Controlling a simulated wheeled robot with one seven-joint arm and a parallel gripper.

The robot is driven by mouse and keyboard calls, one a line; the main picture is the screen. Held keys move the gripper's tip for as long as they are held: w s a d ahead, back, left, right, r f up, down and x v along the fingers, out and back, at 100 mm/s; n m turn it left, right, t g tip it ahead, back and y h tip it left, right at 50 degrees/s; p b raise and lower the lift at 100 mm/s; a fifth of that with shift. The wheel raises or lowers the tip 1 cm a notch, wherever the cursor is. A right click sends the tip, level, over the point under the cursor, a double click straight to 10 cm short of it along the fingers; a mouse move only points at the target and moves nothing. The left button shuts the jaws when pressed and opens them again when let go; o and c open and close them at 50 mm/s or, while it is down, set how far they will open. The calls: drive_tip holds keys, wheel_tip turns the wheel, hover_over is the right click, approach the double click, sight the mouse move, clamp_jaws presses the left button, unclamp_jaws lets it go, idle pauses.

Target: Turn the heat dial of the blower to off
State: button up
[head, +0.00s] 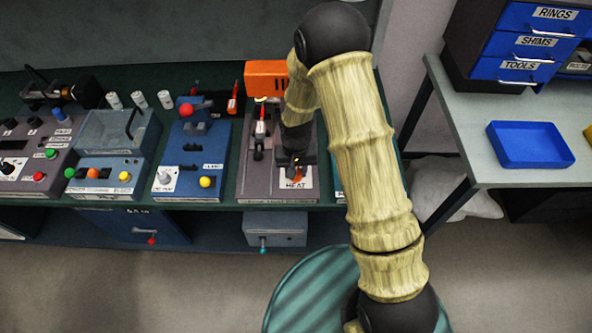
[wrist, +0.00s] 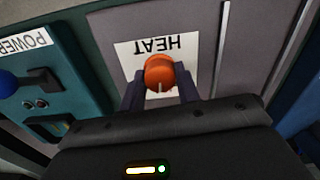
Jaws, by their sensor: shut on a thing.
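The heat dial is an orange round knob (wrist: 159,72) with a pale pointer mark, on a white label reading HEAT, upside down in the wrist view. The mark points towards my gripper in that view. My gripper (wrist: 160,90) is shut on the dial, with one dark finger on each side of it. In the head view the blower (head: 272,185) is a grey-brown panel unit with an orange box at its back. My gripper (head: 297,170) is at the panel's front, over the HEAT label, and mostly covers the dial there. The dial's off marking is not readable.
A blue unit (head: 187,180) with a yellow button stands left of the blower. A teal POWER panel (wrist: 30,75) is beside it in the wrist view. A side table (head: 455,110) with a blue tray (head: 530,145) stands at the right. Open floor lies in front.

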drive_tip(key=n, duration=0.5)
drive_tip(key=shift+n, duration=0.3)
drive_tip(key=n, duration=0.4)
drive_tip(key=shift+n, duration=0.3)
drive_tip(key=o, duration=1)
drive_tip(key=shift+r, duration=0.1)
wheel_tip(320, 180, up, 17)
drive_tip(key=shift+r+b, duration=0.15)
drive_tip(key=shift+b, duration=0.15)
drive_tip(key=shift+d, duration=0.1)
